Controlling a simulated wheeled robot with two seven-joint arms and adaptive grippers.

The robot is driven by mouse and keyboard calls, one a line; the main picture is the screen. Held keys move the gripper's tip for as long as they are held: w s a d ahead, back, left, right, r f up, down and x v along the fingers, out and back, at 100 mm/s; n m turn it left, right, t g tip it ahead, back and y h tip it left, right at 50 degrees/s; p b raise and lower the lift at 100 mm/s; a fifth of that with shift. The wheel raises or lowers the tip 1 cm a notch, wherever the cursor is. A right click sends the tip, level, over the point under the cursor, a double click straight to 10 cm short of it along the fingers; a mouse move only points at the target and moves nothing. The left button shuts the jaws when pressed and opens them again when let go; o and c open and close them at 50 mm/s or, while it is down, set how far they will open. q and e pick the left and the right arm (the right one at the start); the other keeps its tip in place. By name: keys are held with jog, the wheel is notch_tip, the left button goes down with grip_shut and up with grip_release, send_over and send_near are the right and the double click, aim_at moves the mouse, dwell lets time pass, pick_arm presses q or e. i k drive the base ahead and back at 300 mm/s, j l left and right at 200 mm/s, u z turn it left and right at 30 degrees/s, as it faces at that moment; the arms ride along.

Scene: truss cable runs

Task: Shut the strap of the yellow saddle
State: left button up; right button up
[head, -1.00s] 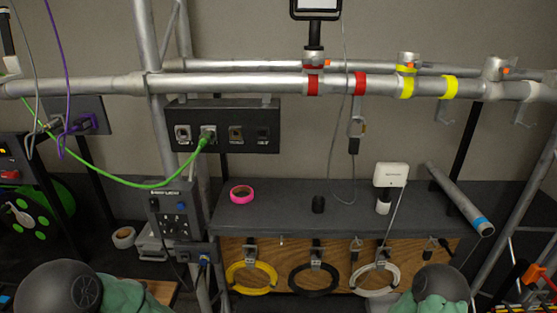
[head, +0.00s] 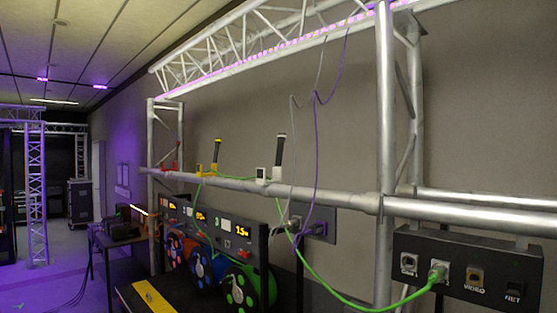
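The yellow saddle (head: 205,168) sits on the horizontal silver pipe, left of centre in the head view. Neither of my grippers is in view.
A white saddle (head: 263,174) with a raised dark strap and a red saddle (head: 173,165) share the pipe (head: 330,197). Purple (head: 316,150) and grey cables hang down from the truss. Coloured reels (head: 240,290) stand below; a socket panel (head: 470,270) is at right.

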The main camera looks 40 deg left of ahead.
aim_at(218, 142)
jog(key=j+u, duration=0.15)
jog(key=u, duration=0.2)
jog(key=j+u, duration=0.15)
jog(key=u, duration=0.2)
